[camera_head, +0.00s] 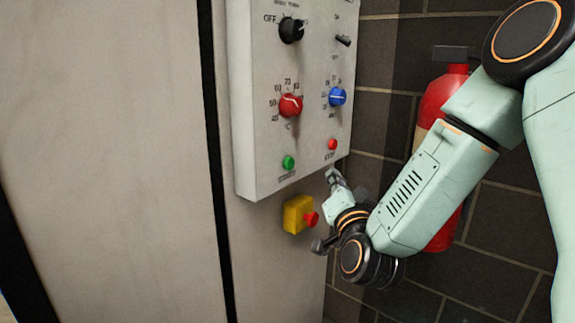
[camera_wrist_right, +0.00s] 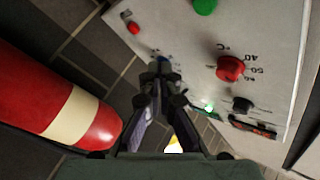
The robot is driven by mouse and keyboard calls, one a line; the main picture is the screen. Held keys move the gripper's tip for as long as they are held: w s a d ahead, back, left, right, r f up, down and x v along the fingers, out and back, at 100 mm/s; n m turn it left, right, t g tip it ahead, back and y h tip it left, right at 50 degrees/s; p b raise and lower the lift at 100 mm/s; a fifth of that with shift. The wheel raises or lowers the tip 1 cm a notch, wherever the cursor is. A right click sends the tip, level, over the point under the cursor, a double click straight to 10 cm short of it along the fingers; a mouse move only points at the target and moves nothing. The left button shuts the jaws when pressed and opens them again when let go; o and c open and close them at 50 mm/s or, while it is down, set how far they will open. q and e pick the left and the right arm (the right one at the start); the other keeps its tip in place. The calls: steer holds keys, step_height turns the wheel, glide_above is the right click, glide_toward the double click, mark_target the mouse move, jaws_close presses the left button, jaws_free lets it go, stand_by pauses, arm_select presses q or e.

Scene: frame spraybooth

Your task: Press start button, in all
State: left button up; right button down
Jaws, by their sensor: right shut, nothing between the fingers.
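A grey control panel (camera_head: 250,110) hangs on the booth wall. A green button (camera_head: 288,162) sits at its lower left, with a label too small to read; I take it as the start button. It also shows at the top edge of the wrist view (camera_wrist_right: 205,6). A red button (camera_head: 332,144) marked STOP is at its lower right. My right gripper (camera_head: 333,175) is just below the panel's lower right, apart from the green button. In the wrist view my right gripper (camera_wrist_right: 160,68) is shut and empty. My left gripper is out of view.
A red knob (camera_head: 290,105), a blue knob (camera_head: 337,97) and a black OFF knob (camera_head: 291,30) stick out above the buttons. A yellow box (camera_head: 297,213) with a red button is below the panel. A red fire extinguisher (camera_head: 437,105) stands behind my right arm.

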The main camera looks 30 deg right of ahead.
mark_target(289, 164)
steer(key=w+a+b, duration=0.2)
steer(key=w+a, duration=0.1)
steer(key=w, duration=0.4)
steer(key=shift+w, duration=0.4)
steer(key=shift+d+f, duration=0.1)
steer(key=shift+f, duration=0.05)
stand_by(0.5)
steer(key=shift+w, duration=0.15)
stand_by(0.5)
steer(key=shift+w+a, duration=0.25)
steer(key=shift+w, duration=0.05)
